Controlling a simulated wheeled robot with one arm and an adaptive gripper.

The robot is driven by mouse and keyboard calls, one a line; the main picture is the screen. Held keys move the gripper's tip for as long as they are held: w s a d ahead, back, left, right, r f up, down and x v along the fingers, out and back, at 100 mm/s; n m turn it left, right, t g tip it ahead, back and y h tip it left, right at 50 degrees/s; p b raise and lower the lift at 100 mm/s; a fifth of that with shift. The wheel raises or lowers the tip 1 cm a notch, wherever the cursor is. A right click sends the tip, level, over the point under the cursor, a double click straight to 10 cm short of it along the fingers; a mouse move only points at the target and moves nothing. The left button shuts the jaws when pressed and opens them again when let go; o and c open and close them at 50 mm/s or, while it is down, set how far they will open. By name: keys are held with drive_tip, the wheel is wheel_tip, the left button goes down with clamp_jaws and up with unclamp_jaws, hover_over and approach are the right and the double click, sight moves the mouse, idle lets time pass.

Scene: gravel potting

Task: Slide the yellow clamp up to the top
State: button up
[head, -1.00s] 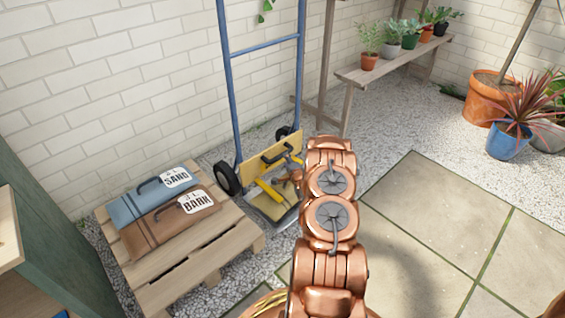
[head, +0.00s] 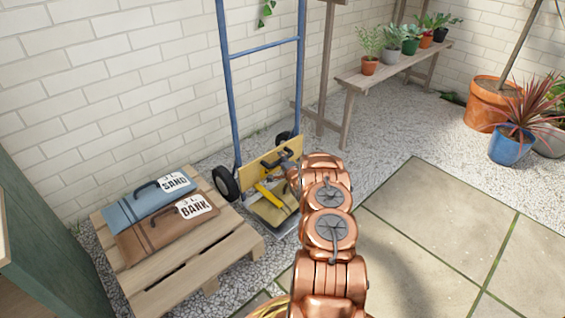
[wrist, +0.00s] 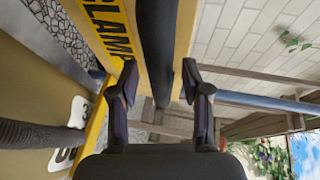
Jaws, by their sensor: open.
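The yellow clamp (head: 257,167) is a flat yellow plate with a black handle (head: 277,153), low on the blue hand truck (head: 231,84). In the wrist view the clamp (wrist: 105,27), lettered CLAMP, fills the upper middle, and its black handle (wrist: 157,45) runs between its yellow sides. My gripper (wrist: 160,92) is open, its two dark fingers apart on either side of the handle's line; I cannot tell whether they touch it. In the head view my arm hides most of the gripper.
A khaki sack (head: 273,211) lies on the truck's foot below the clamp. A pallet (head: 232,253) with sand (head: 150,199) and bark (head: 167,227) bags stands left of the truck. A plant bench (head: 387,72) is at the back. Paving at right is clear.

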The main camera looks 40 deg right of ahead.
drive_tip(key=shift+w+d, duration=0.1)
drive_tip(key=shift+w, duration=0.1)
drive_tip(key=shift+c, duration=0.3)
clamp_jaws()
idle(0.4)
